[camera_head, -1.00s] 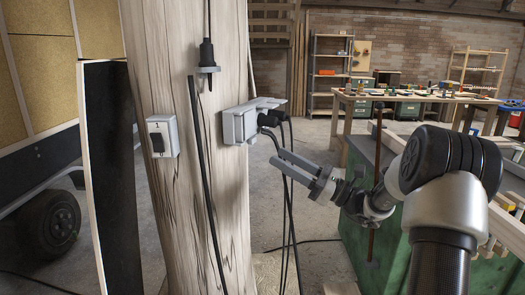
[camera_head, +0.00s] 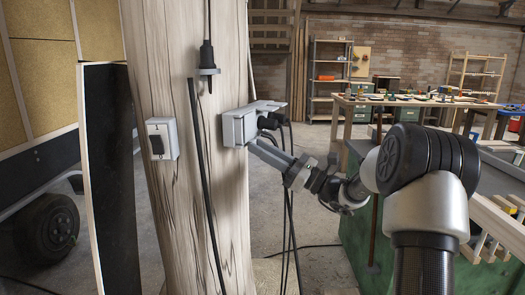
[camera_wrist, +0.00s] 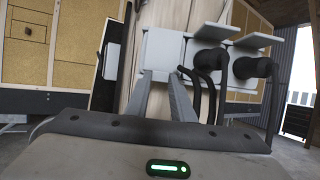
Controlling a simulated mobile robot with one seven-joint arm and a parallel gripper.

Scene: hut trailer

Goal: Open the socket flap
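A grey socket box (camera_head: 238,127) is mounted on the side of the wooden post. In the wrist view the socket box (camera_wrist: 143,50) has a flat left cover (camera_wrist: 165,48) that looks shut. To its right are two raised flaps (camera_wrist: 208,29) (camera_wrist: 255,41), each over a black plug (camera_wrist: 208,58) (camera_wrist: 252,68). My gripper (camera_head: 256,146) is just below the box's lower edge in the head view. In the wrist view my gripper (camera_wrist: 162,73) shows two fingers apart with nothing between them. The fingertips lie near the cover's lower edge; contact cannot be told.
Black cables (camera_head: 290,205) hang from the plugs beside the fingers. The post (camera_head: 175,210) also carries a switch (camera_head: 161,139) and a hanging black connector (camera_head: 207,60). A green bench (camera_head: 365,235) stands at the right.

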